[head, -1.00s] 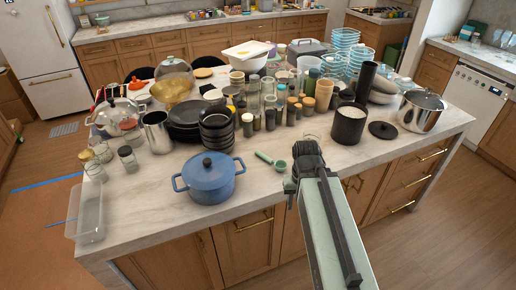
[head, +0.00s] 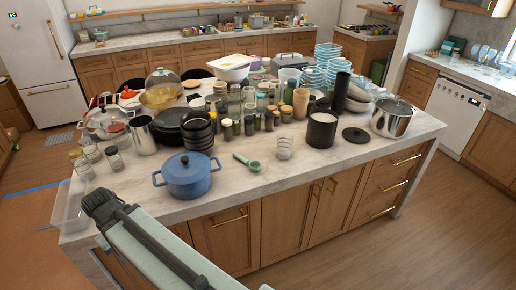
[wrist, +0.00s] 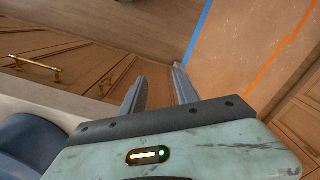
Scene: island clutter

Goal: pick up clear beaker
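A small clear ribbed vessel (head: 284,148), which looks like the clear beaker, stands on the island's front part, left of a black canister. In the head view my gripper (head: 95,203) is at the island's front left corner, left of the blue pot and far from the vessel. In the wrist view my gripper (wrist: 160,80) has its two fingers apart with nothing between them. The vessel is not in the wrist view.
A blue pot (head: 188,176), a green scoop (head: 247,162) and the black canister (head: 321,130) stand near the front of the island (head: 330,170). A clear tray (head: 68,207) is at the left edge. Crowded cookware fills the back.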

